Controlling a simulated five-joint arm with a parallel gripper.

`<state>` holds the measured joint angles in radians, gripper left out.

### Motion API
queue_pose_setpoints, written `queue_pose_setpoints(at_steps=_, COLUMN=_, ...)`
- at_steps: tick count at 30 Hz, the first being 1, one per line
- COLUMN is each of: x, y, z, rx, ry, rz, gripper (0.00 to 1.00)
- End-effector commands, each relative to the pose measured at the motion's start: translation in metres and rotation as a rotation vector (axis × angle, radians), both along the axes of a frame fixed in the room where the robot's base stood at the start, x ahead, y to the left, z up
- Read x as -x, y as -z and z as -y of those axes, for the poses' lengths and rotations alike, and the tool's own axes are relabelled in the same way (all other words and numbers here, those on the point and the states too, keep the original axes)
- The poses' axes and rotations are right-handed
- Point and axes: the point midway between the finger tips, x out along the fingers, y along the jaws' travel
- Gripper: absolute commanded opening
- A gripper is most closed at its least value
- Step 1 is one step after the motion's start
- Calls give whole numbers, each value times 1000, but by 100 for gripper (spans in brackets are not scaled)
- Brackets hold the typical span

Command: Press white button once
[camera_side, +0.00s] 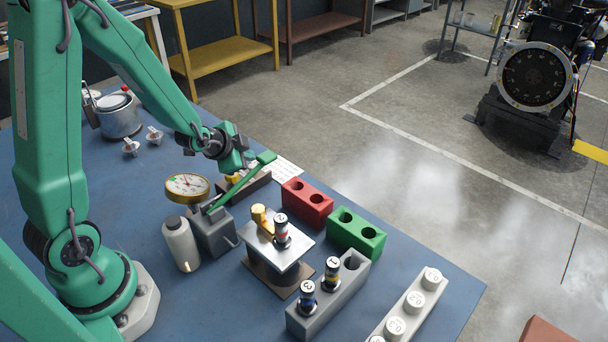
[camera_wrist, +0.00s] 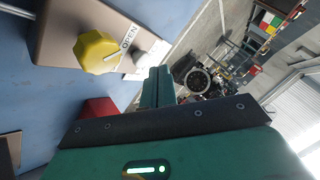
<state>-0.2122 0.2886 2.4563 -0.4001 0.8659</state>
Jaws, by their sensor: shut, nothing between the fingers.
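The white button (camera_wrist: 151,54) shows in the wrist view as a pale rounded knob on a grey-brown control box (camera_wrist: 60,38), beside a yellow knob (camera_wrist: 97,52) and a label reading OPEN. My gripper (camera_wrist: 158,86) is shut and empty, with its fingertips just below the button in that picture; I cannot tell whether they touch it. In the side view my gripper (camera_side: 246,160) is over the control box (camera_side: 256,184), behind a green lever. The yellow knob (camera_side: 233,177) shows there, but I cannot make out the button.
A green lever (camera_side: 238,182) on a grey gauge stand (camera_side: 213,235) crosses in front of the box. A red block (camera_side: 307,207), a green block (camera_side: 370,243) and a white bottle (camera_side: 181,245) stand nearby. The blue table (camera_side: 150,185) has bare room left of the box.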

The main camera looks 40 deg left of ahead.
Motion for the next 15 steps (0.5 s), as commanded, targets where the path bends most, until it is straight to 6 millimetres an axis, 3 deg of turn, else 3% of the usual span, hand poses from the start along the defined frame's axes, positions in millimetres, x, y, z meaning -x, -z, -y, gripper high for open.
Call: queue_pose_setpoints(at_steps=15, x=0, y=9, z=3, rx=3, ry=3, rz=0, gripper=0)
